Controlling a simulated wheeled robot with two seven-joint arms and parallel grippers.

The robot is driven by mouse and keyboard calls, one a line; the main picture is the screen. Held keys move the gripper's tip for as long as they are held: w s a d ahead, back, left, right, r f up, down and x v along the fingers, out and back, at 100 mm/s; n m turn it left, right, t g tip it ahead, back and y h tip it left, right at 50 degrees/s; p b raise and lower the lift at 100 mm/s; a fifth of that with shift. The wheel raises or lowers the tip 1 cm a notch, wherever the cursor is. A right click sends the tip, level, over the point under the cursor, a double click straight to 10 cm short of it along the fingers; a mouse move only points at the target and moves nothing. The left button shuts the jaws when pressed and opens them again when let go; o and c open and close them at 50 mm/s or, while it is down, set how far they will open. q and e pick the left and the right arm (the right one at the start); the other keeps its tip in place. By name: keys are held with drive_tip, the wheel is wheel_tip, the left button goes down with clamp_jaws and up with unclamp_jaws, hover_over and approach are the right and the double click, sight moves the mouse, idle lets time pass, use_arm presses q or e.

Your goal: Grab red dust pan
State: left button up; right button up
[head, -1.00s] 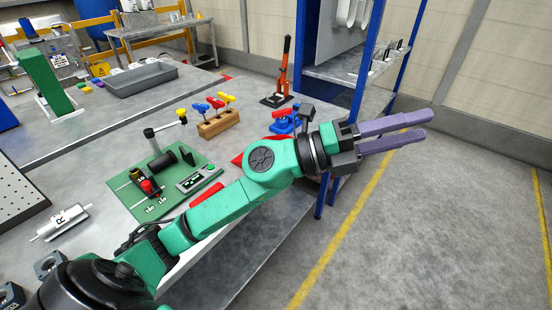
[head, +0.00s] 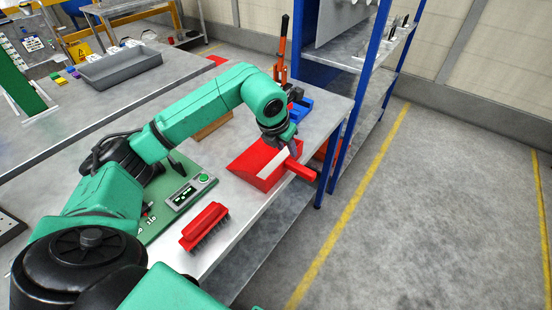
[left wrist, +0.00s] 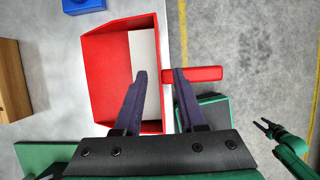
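The red dust pan (head: 250,160) lies on the workbench near its right edge. Its red handle (head: 303,171) sticks out past the bench edge. In the left wrist view the pan (left wrist: 105,60) shows a pale strip along its handle side, and the handle (left wrist: 205,73) points right. My left gripper (head: 292,149) is above the pan, pointing down. Its purple fingers (left wrist: 160,73) are apart, with one over the pale strip and one over the start of the handle. Nothing is held between them. My right gripper (left wrist: 265,122) shows small at the right of the left wrist view, its fingers apart.
A red brush (head: 205,226) lies on the bench near its front edge. A green board with a control box (head: 191,192) is beside it. A blue-posted shelf (head: 352,90) is close on the right.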

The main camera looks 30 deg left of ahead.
sight(277, 162)
use_arm(q)
drive_tip(key=w+f, duration=0.2)
drive_tip(key=shift+a+f+p, duration=0.15)
drive_tip(key=shift+f+p, duration=0.2)
drive_tip(key=shift+p, duration=0.05)
drive_tip(key=x, duration=0.2)
drive_tip(key=p+x, duration=0.1)
drive_tip(key=x, duration=0.1)
drive_tip(key=shift+w+d+f+p, duration=0.1)
drive_tip(key=shift+w+d+p, duration=0.15)
drive_tip(key=shift+w+p, duration=0.1)
drive_tip(key=shift+d+f, duration=0.1)
drive_tip(key=shift+c, duration=0.9)
clamp_jaws()
use_arm(e)
drive_tip(key=w+r, duration=0.1)
drive_tip(key=a+r, duration=0.1)
drive_tip(key=shift+w+a+r, duration=0.15)
drive_tip(key=shift+w+r, duration=0.2)
drive_tip(key=shift+r, duration=0.05)
drive_tip(key=shift+d, duration=0.2)
drive_tip(key=shift+w+a, duration=0.15)
drive_tip(key=shift+w, duration=0.05)
